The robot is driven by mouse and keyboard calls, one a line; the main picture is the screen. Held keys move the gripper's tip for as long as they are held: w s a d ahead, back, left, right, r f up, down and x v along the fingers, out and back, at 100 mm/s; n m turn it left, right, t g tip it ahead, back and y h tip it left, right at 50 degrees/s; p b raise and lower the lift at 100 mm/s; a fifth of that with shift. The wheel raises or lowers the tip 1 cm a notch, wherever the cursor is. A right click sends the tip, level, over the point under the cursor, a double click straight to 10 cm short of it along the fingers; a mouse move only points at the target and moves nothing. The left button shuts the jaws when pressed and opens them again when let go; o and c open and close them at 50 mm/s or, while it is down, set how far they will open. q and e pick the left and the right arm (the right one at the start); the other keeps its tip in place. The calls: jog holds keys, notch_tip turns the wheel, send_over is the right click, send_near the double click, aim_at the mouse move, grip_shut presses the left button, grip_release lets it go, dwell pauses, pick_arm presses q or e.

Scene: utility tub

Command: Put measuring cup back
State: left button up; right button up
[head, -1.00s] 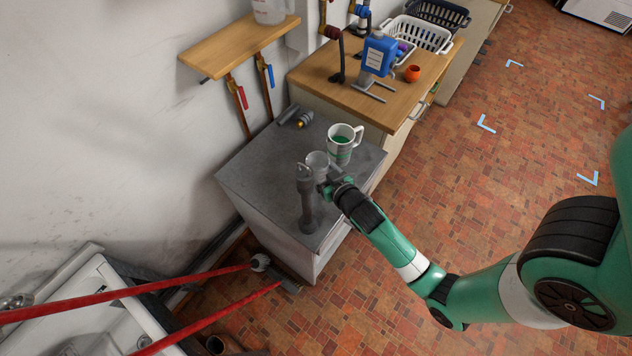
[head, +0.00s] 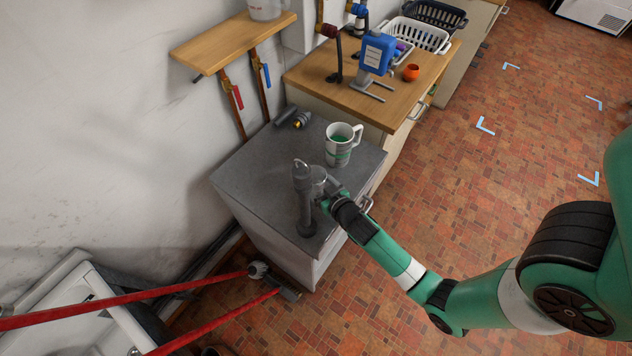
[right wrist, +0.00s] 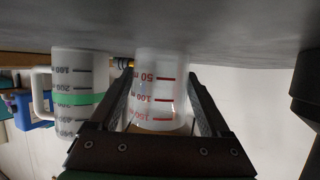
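A small clear measuring cup (head: 318,178) with red markings is on or just above the grey cabinet top (head: 245,170), beside a grey upright pipe fitting (head: 303,195). In the right wrist view the cup (right wrist: 160,95) sits between the two fingers of my right gripper (right wrist: 162,85), which appear closed on its sides. That view shows the counter surface at the top. My right gripper (head: 328,192) reaches the cup from the front right, and partly hides it. My left gripper is not in view.
A white jug (head: 338,155) with a green band stands behind the cup; it also shows in the right wrist view (right wrist: 80,85). Grey fittings (head: 290,117) lie at the cabinet's back. A wooden shelf (head: 225,45) holds another jug (head: 266,8). Red poles (head: 130,300) cross the lower left.

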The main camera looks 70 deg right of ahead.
jog(key=shift+o, duration=1.1)
jog(key=shift+r, duration=0.15)
jog(key=shift+s+r+p, duration=0.1)
jog(key=shift+r+p, duration=0.1)
jog(key=shift+p, duration=0.1)
jog(key=v, duration=1.1)
jog(key=shift+s+a, duration=0.3)
jog(key=shift+s, duration=0.05)
